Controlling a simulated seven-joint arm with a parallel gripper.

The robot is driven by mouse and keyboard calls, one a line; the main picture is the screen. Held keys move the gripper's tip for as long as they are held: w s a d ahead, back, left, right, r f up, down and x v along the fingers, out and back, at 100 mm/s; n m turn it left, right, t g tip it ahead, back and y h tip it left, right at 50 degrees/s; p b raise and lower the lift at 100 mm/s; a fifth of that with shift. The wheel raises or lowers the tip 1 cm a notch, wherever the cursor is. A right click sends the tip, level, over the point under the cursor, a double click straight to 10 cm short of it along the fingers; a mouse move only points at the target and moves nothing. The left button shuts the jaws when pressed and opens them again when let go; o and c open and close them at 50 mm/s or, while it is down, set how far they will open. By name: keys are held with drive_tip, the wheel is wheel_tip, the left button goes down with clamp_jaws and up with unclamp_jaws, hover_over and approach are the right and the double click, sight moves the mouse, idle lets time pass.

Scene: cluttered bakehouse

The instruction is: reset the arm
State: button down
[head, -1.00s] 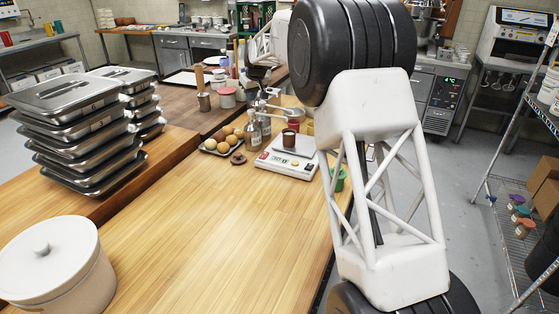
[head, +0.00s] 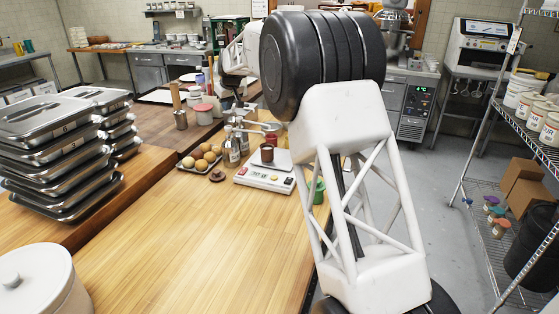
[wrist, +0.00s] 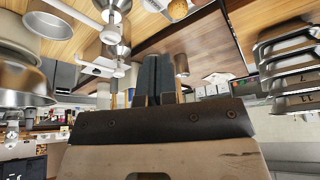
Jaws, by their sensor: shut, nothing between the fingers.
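My gripper's two dark fingers (wrist: 153,78) stand side by side in the wrist view, shut with nothing between them. In the head view my white arm, with its black ringed joint, rises at the right of the wooden counter (head: 180,235). Its far end bends down near the mixed bottles and pots, where the gripper is small and partly hidden. The wrist view is tilted nearly upside down and shows the counter wood at the top, with no object touching the fingers.
A scale (head: 264,179) with a brown cup (head: 267,153) stands near my arm. Left of it are a tray of buns (head: 200,157) and bottles (head: 231,150). Stacked steel pans (head: 55,150) and a white pot (head: 38,280) stand left. The counter's front middle is clear.

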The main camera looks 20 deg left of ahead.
drive_tip(key=shift+d, duration=0.1)
drive_tip(key=s+d+r+m+h, duration=0.1)
drive_tip(key=s+d+r, duration=0.25)
drive_tip(key=d, duration=0.85)
drive_tip(key=s+d+r+m, duration=0.2)
drive_tip(key=s+d+r, duration=0.15)
drive_tip(key=d, duration=0.75)
drive_tip(key=s+d+r+m+h, duration=0.1)
drive_tip(key=s+d+r, duration=0.3)
drive_tip(key=d, duration=0.8)
drive_tip(key=s+d+r+m, duration=0.2)
drive_tip(key=s+d, duration=0.5)
drive_tip(key=d, duration=0.5)
drive_tip(key=s+d+f+m+h, duration=0.1)
drive_tip(key=s+d+f+m, duration=0.2)
drive_tip(key=s+d, duration=1.4)
drive_tip(key=s+d+f+m, duration=0.1)
drive_tip(key=s+d+f, duration=0.2)
drive_tip(key=s, duration=0.4)
drive_tip(key=s+d+f+m, duration=0.1)
drive_tip(key=s+d+f, duration=0.2)
drive_tip(key=s, duration=0.5)
drive_tip(key=s+d+f+m+h, duration=0.1)
drive_tip(key=s+d+f, duration=0.1)
drive_tip(key=s+f, duration=0.2)
drive_tip(key=s, duration=0.3)
drive_tip(key=shift+s+d, duration=0.15)
drive_tip(key=shift+d, duration=0.25)
